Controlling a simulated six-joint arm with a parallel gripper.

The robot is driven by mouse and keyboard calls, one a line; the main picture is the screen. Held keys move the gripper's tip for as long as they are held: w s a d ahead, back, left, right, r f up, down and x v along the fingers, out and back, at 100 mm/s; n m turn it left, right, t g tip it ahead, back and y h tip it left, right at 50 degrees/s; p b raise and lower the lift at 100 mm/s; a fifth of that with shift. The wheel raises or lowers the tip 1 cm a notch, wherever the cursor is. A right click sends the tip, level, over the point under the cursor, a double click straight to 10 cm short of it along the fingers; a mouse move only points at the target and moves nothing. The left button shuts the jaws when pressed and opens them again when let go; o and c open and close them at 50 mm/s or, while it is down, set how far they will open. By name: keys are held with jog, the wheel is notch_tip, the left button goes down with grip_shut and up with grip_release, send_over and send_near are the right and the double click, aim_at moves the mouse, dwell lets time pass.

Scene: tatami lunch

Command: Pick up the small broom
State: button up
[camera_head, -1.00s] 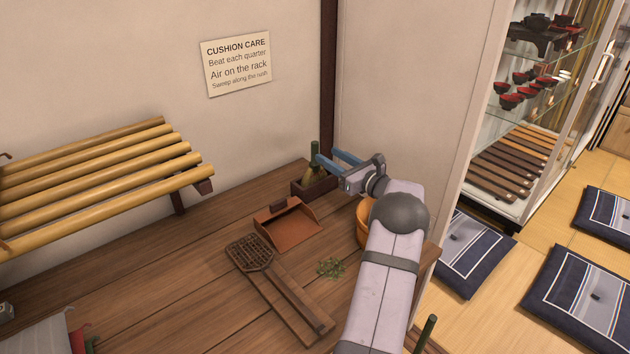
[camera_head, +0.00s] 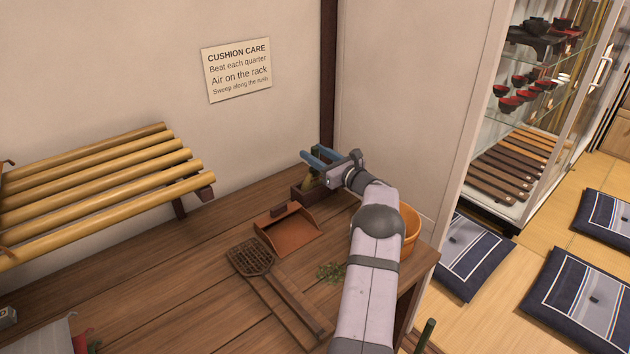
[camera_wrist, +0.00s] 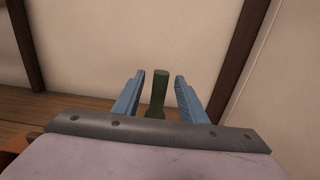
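The small broom (camera_head: 311,180) stands in a dark wooden box (camera_head: 308,194) at the back of the wooden bench. Its bristles are partly visible below my fingers, and its upper handle is mostly hidden in the head view. My gripper (camera_head: 318,160) is over the box, at the height of the handle. In the wrist view the dark green broom handle (camera_wrist: 159,93) stands upright between the two blue fingers of my gripper (camera_wrist: 157,92). Gaps show on both sides of the handle, so the fingers are open and not touching it there.
A brown dustpan (camera_head: 287,232) lies in front of the box. A woven beater (camera_head: 252,258), green scraps (camera_head: 331,272) and an orange bucket (camera_head: 409,232) are nearer my arm. A bamboo rack (camera_head: 100,185) is at left; walls stand close behind the box.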

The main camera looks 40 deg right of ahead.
jog(key=shift+w, duration=0.2)
grip_shut()
jog(key=shift+r, duration=0.1)
